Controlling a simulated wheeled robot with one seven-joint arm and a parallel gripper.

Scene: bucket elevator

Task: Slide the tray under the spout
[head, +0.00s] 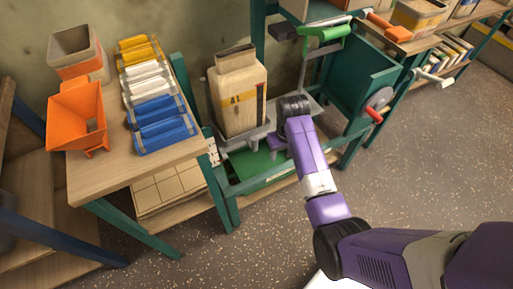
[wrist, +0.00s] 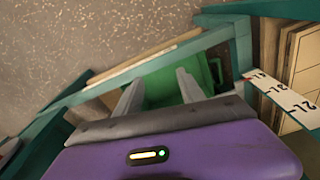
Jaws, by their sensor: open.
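A green tray (head: 252,166) lies low inside the teal frame, below the bag labelled A1, partly hidden by my arm. In the wrist view the green tray (wrist: 172,88) shows beyond and between my fingers, with a green handle-like loop (wrist: 217,70) at its right end. My gripper (wrist: 158,82) is open, its two grey fingers apart and pointing toward the tray. Nothing is seen held between them, and I cannot tell whether they touch the tray. I cannot clearly make out the spout.
A tan bag (head: 238,98) stands upright above the tray. Teal rails (head: 250,180) run close around my gripper. At left, a wooden table (head: 100,178) holds an orange hopper (head: 77,116) and several coloured packs. A teal bin (head: 363,76) stands right. Floor in front is clear.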

